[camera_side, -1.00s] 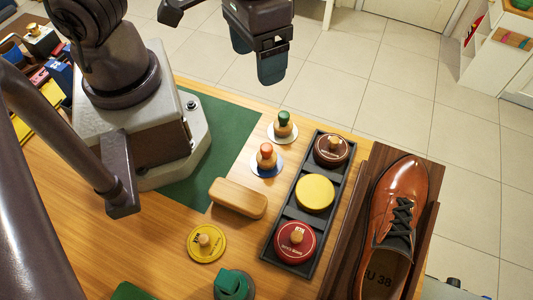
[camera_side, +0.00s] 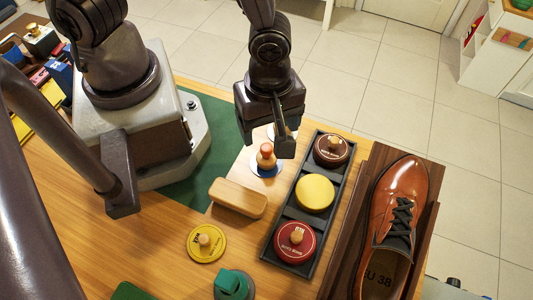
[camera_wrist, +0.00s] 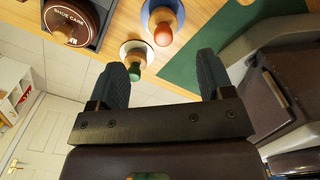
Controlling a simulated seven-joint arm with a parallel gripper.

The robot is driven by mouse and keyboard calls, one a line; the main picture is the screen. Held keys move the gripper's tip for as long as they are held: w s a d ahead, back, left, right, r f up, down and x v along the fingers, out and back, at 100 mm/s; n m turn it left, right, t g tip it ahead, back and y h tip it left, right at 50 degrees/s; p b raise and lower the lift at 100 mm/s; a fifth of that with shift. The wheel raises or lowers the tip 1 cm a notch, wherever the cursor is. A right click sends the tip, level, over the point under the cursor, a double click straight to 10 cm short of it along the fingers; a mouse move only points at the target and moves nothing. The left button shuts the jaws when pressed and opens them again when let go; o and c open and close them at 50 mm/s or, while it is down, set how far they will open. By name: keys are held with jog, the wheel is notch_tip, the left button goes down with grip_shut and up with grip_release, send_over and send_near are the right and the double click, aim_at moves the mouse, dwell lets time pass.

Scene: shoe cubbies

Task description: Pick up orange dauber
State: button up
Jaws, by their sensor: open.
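The orange dauber (camera_side: 266,157) has a wooden body with an orange-red top and stands on a blue disc on the table. In the wrist view the orange dauber (camera_wrist: 163,33) is at the top, ahead of and between my fingers. My gripper (camera_side: 272,146) is above and behind it, toward the back edge of the table, with one finger down beside it on the right. In the wrist view my gripper (camera_wrist: 168,75) has its two dark fingers spread with nothing between them. The green dauber (camera_wrist: 134,69) on a white disc lies close to the left finger; my gripper mostly hides it in the side view.
A black tray (camera_side: 273,236) holds round tins: dark brown, yellow and red. A wooden block (camera_side: 238,198) and a yellow tin (camera_side: 206,243) lie nearer the front. A brown shoe (camera_side: 397,205) stands at the right. A green mat (camera_side: 222,131) lies by my base.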

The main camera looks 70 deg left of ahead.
aim_at(267, 147)
notch_tip(267, 147, down, 4)
jog(key=shift+r, duration=0.15)
jog(key=shift+s+f, duration=0.2)
jog(key=shift+f, duration=2.4)
jog(key=c, duration=1)
